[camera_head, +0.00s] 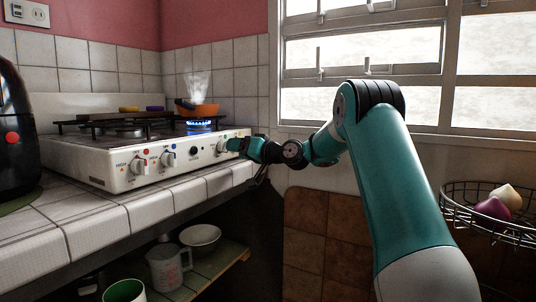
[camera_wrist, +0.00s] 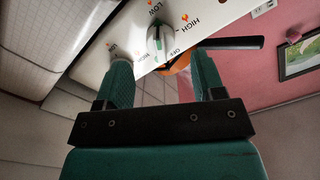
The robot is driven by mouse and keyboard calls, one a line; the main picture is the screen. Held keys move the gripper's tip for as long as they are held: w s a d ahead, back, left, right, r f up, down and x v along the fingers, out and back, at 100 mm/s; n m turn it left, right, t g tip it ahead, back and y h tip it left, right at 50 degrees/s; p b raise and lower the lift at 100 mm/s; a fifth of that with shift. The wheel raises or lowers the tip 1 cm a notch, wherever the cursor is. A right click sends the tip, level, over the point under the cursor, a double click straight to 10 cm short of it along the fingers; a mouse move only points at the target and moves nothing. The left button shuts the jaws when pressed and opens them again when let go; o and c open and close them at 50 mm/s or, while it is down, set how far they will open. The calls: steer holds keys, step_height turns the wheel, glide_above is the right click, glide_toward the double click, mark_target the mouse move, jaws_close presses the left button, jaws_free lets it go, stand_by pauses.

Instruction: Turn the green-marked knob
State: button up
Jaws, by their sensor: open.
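The white stove (camera_head: 120,172) has a row of knobs on its front panel. In the wrist view a pale knob with a green stripe (camera_wrist: 156,42) sits among the printed marks LOW, HIGH and OFF. My gripper (camera_wrist: 158,58) is open, with one teal finger on each side of the knob's line in that view. The knob shows just beyond the fingertips; I cannot tell whether they touch it. In the head view my gripper (camera_head: 232,145) is at the right end of the stove front and hides part of the panel there.
An orange pan (camera_head: 205,110) steams over a lit blue flame on the back right burner. Knobs with red (camera_head: 138,165) and blue (camera_head: 168,159) marks are further left. A tiled counter edge (camera_head: 150,208) runs below the stove. A wire basket (camera_head: 490,225) hangs at right.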

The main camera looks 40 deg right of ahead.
steer(key=v, duration=1.2)
steer(key=shift+s, duration=0.35)
steer(key=shift+d, duration=0.1)
steer(key=s+a+f+n+g+y, duration=0.1)
steer(key=s+a+f+n+g, duration=0.15)
steer(key=a, duration=0.65)
steer(key=s+a+f+n+g+y, duration=0.15)
steer(key=a+g, duration=0.25)
steer(key=a, duration=0.5)
steer(key=s+a+f+n+g, duration=0.1)
steer(key=s+a+f+g, duration=0.15)
steer(key=a, duration=0.65)
steer(key=s+a+f+n+g+h, duration=0.1)
steer(key=s+a+f+g, duration=0.15)
steer(key=s, duration=0.45)
steer(key=s+a+f+n+g+h, duration=0.2)
steer(key=s+a+g, duration=0.1)
steer(key=s, duration=0.5)
steer(key=s+a+f+n+g+h, duration=0.1)
steer(key=s+a+f+g, duration=0.15)
steer(key=s, duration=0.45)
step_height(320, 180, up, 27)
steer(key=s+p, duration=0.1)
steer(key=p, duration=2.5)
steer(key=shift+s+r+p, duration=0.25)
steer(key=shift+p, duration=0.05)
